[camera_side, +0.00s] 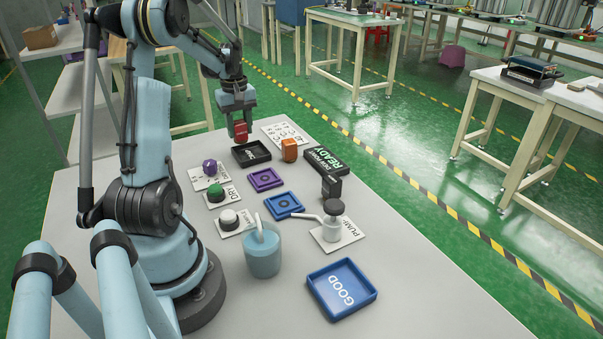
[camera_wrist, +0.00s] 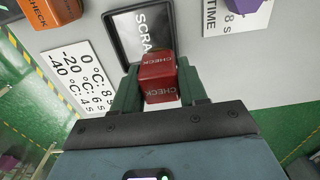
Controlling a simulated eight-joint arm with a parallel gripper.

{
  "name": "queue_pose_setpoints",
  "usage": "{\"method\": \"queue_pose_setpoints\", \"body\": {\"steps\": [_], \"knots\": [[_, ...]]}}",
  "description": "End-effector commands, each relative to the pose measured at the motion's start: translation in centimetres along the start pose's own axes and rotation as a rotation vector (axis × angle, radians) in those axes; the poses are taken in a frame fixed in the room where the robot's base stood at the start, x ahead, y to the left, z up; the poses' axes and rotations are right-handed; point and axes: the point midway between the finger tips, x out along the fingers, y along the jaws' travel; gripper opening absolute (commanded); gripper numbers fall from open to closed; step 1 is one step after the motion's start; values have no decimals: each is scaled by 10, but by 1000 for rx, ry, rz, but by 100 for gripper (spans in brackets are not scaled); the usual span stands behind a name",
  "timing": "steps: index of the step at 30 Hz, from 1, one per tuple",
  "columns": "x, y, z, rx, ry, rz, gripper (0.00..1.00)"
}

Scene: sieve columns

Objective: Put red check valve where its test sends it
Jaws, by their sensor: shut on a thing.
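The red check valve (camera_wrist: 160,82) is a red block with "CHECK" lettering, held between the jaws of my gripper (camera_wrist: 163,92) in the wrist view. In the side view my gripper (camera_side: 238,125) is shut on the red check valve (camera_side: 240,132) at the far end of the table, above or just beyond the black scrap tray (camera_side: 262,160). The scrap tray also shows in the wrist view (camera_wrist: 112,35), just past the valve. The blue tray marked GOOD (camera_side: 318,283) lies at the near right and looks empty.
An orange check block (camera_side: 289,150) stands right of the scrap tray. A sign reading READY (camera_side: 326,161), a purple tray (camera_side: 266,180), a blue tray (camera_side: 284,206), a pump (camera_side: 332,222) and a blue beaker (camera_side: 263,255) stand nearby.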

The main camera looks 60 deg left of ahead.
Motion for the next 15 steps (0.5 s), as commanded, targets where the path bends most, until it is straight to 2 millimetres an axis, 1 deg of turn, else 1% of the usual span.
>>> {"method": "queue_pose_setpoints", "body": {"steps": [2, 9, 12, 15], "knots": [[5, -1, -2, 0, 0, 0, 4], [36, -1, -1, 0, 0, 0, 4], [41, -1, -1, 0, 0, 0, 4], [41, -1, -1, 0, 0, 0, 4]]}}
